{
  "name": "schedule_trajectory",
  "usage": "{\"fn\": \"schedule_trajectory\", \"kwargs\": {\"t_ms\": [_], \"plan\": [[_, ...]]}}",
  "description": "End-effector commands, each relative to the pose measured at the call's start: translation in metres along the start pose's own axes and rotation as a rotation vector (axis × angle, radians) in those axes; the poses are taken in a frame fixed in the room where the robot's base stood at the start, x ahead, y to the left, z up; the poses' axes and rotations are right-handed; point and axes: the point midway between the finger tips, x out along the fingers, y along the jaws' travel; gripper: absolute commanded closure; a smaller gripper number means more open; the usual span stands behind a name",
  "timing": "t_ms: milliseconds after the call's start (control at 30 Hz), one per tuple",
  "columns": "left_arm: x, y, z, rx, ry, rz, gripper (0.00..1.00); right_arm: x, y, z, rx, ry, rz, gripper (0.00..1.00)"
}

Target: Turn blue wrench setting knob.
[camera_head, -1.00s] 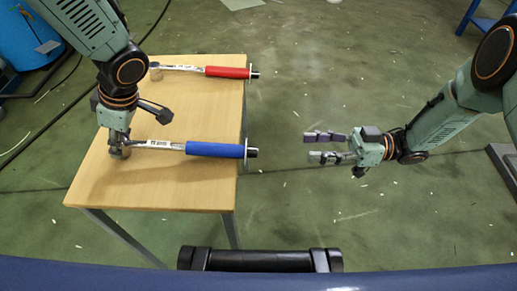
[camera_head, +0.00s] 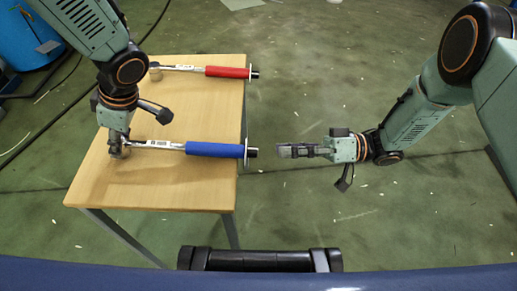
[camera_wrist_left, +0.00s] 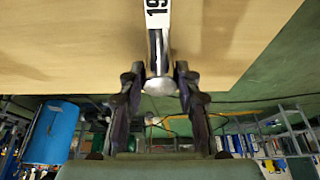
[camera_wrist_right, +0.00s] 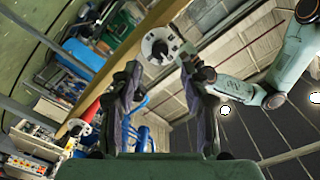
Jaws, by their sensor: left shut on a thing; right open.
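The blue wrench (camera_head: 213,149) lies across the table with its handle end past the right edge. Its round setting knob (camera_head: 251,152) is at that end. My left gripper (camera_head: 118,152) is shut on the wrench's head, which shows between its fingers in the left wrist view (camera_wrist_left: 160,84). My right gripper (camera_head: 284,151) is open and empty, a short gap to the right of the knob and roughly level with it. In the right wrist view a pale round knob face with dark marks (camera_wrist_right: 158,46) shows ahead, between and beyond the open fingers.
The red wrench (camera_head: 228,72) lies farther back on the wooden table (camera_head: 150,190), its end also over the right edge. A blue barrel (camera_head: 25,38) stands at the far left. The floor right of the table is clear around my right arm.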

Motion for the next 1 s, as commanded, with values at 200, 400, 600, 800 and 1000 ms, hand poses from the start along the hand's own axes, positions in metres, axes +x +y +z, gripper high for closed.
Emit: {"fn": "schedule_trajectory", "kwargs": {"t_ms": [200, 400, 600, 800, 1000], "plan": [[0.000, 0.001, 0.000, 0.000, 0.000, 0.001, 1.00, 0.038, -0.001, 0.001, 0.001, -0.003, -0.002, 0.54], [0.000, 0.001, 0.000, 0.000, 0.000, 0.001, 1.00, 0.055, 0.000, 0.000, 0.000, -0.001, -0.001, 0.54], [0.000, 0.001, 0.000, 0.000, 0.000, 0.001, 1.00, 0.058, 0.000, 0.000, -0.001, 0.001, 0.000, 0.54], [0.000, 0.001, 0.000, 0.000, 0.000, 0.001, 1.00, 0.058, 0.000, 0.000, 0.000, 0.000, 0.000, 0.59], [0.000, 0.000, 0.000, 0.000, 0.000, 0.001, 1.00, 0.058, 0.000, 0.000, 0.000, 0.000, 0.000, 0.77]]}}
